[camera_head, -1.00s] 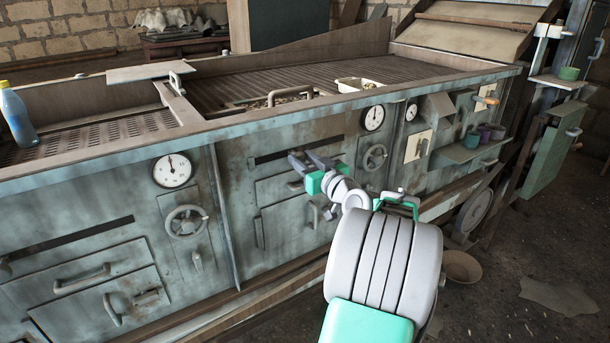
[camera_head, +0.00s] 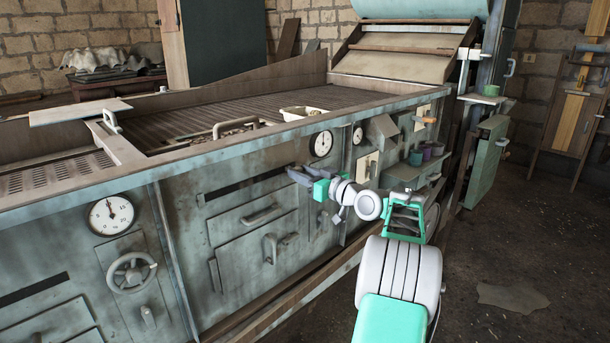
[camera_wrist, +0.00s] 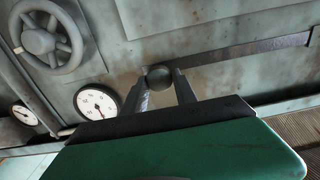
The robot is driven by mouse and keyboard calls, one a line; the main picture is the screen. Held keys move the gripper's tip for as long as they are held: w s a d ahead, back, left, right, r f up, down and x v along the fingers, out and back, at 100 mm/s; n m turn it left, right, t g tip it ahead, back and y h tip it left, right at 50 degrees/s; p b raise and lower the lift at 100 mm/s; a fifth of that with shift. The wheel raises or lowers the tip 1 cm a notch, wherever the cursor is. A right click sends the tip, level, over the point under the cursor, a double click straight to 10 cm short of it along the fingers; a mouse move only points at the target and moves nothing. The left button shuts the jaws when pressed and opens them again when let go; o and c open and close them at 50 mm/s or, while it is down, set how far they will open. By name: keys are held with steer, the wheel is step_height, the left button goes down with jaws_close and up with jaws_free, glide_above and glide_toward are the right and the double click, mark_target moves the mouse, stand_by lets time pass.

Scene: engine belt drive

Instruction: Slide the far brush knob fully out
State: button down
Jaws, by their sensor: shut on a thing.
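The far brush knob (camera_wrist: 159,78) is a dark round ball in the wrist view. It sits at one end of a long dark slot (camera_wrist: 245,50) in the grey-green panel. My gripper (camera_wrist: 160,88) has one finger on each side of the knob and is shut on it. In the head view the slot (camera_head: 240,182) runs across the panel, and my gripper (camera_head: 300,174) is at its right end. The knob is hidden by the fingers there.
A pressure gauge (camera_head: 321,143) is just above and right of my gripper. A second gauge (camera_head: 110,215) and a handwheel (camera_head: 131,272) are on the left panel. A lever handle (camera_head: 270,248) is below the slot. Open floor (camera_head: 530,240) lies to the right.

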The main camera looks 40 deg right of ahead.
steer(key=shift+d, duration=0.2)
steer(key=c, duration=1)
jaws_free()
steer(key=s, duration=0.5)
steer(key=s+d, duration=0.1)
steer(key=s, duration=0.1)
steer(key=shift+s, duration=0.4)
